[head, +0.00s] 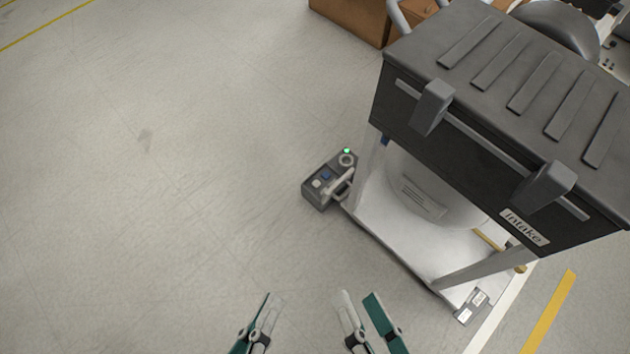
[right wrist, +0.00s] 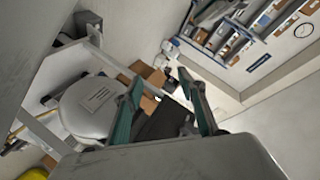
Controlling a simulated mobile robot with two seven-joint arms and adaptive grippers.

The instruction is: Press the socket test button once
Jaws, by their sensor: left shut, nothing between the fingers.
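A small dark grey socket box (head: 313,194) sits low beside the compressor frame in the head view. Its top carries a blue button (head: 326,174), a pale button (head: 317,183), a round socket (head: 347,159) and a lit green lamp (head: 347,151). I cannot read which button is the test button. A light plug or cable piece lies across its right side. My left gripper (head: 268,312) is shut and empty, below and left of the box in the picture. My right gripper (head: 362,306) is open and empty, below the box; its spread fingers also show in the right wrist view (right wrist: 163,92).
The compressor frame's dark box labelled "Intake" (head: 490,130) overhangs a pale base (head: 400,240) right of the socket box. Brown boxes (head: 350,18) stand at the back. The floor (head: 150,220) to the left is clear.

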